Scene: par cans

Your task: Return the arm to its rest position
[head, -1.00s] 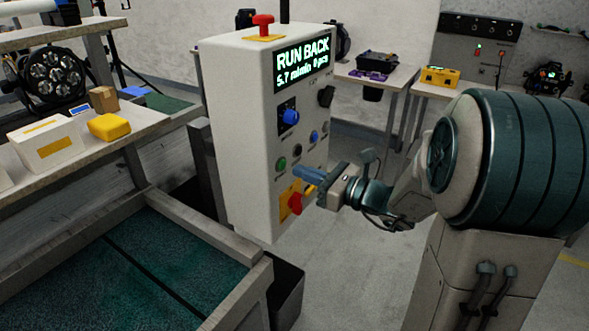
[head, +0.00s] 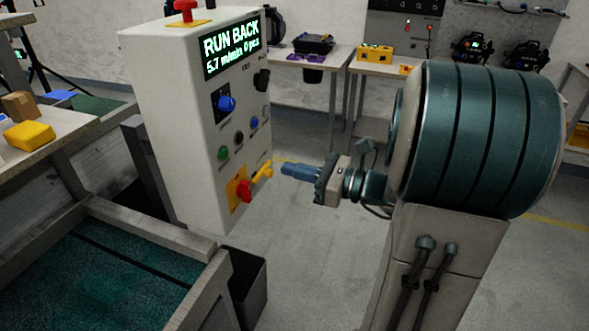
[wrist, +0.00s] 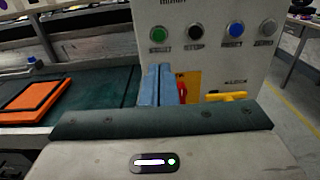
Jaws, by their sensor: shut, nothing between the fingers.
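My gripper (head: 283,170) points left toward the white control box in the head view, with its blue fingers shut and nothing between them. In the wrist view the blue fingers (wrist: 157,84) are pressed together, in front of the lower part of the box. The control box (head: 150,110) has a lit display (head: 232,47) reading "RUN BACK 5.7 m/min 0 pcs". It carries a blue knob (head: 227,104), a red knob (head: 244,191) on a yellow plate and a yellow handle (head: 262,172).
A belt bed with a green surface (head: 110,275) and grey rails lies at the lower left. A dark bin (head: 250,290) stands beside it. An orange-topped panel (wrist: 35,95) lies on the belt in the wrist view. Tables (head: 300,62) stand behind; open floor lies between.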

